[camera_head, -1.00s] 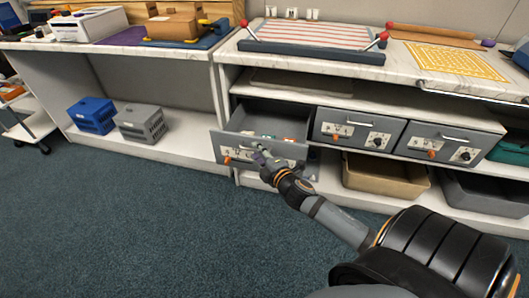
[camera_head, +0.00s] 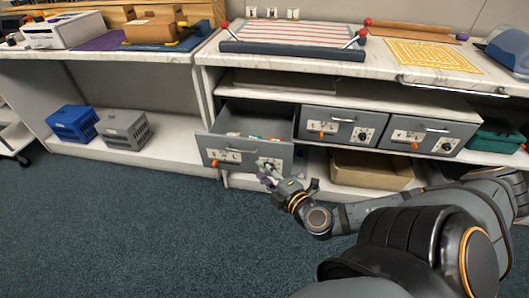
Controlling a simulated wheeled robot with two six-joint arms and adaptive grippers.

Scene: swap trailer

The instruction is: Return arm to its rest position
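My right arm reaches in from the lower right of the head view. Its gripper (camera_head: 268,184) is in front of the open left drawer (camera_head: 225,155), just below the drawer's front face at its right side. The fingers look spread, and nothing shows between them. The gripper looks apart from the drawer handle. The grey drawer is pulled out and holds several small coloured items (camera_head: 255,138). My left gripper is not in the picture.
Two closed grey drawers (camera_head: 342,127) (camera_head: 428,136) sit to the right. A tan bin (camera_head: 370,170) stands on the shelf below. A blue crate (camera_head: 72,123) and a grey crate (camera_head: 124,128) stand at left. The carpet (camera_head: 120,220) is clear.

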